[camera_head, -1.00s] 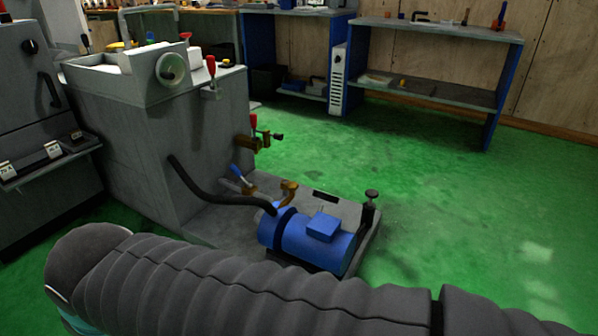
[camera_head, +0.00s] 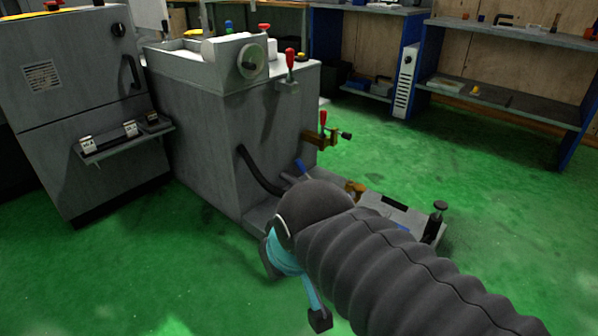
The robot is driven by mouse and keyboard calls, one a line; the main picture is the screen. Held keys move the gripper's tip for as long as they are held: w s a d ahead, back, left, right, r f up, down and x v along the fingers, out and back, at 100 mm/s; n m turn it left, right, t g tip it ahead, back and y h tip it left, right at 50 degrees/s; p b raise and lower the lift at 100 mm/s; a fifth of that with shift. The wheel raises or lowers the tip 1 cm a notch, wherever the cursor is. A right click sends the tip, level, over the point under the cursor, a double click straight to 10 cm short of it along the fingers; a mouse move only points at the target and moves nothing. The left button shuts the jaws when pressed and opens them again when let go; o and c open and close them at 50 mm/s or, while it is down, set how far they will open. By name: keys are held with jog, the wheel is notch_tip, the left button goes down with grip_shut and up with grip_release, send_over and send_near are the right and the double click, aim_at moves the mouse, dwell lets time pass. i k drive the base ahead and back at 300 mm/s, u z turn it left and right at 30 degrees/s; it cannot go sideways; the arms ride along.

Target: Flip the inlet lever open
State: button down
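Which lever is the inlet lever is not clear from the view. A red-handled lever (camera_head: 323,121) stands upright on a brass valve (camera_head: 320,138) at the right side of the grey grinder cabinet (camera_head: 235,145). A blue-handled lever (camera_head: 301,168) sits lower, near the cabinet's foot, tilted and partly hidden by my arm. A second red lever (camera_head: 290,62) stands upright at the cabinet's upper front corner. My grey-sleeved arm crosses the lower right. A teal part with a dark tip (camera_head: 320,319) hangs below its end, apart from the levers. Its finger opening cannot be made out.
A black hose (camera_head: 258,172) runs from the cabinet down behind my arm. A base plate with a black upright post (camera_head: 436,222) lies to the right, partly covered by my arm. A control cabinet (camera_head: 75,110) stands at left. Green floor (camera_head: 130,265) is clear at lower left.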

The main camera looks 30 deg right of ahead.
aim_at(298, 163)
jog(key=i, duration=1.55)
jog(key=u, duration=0.15)
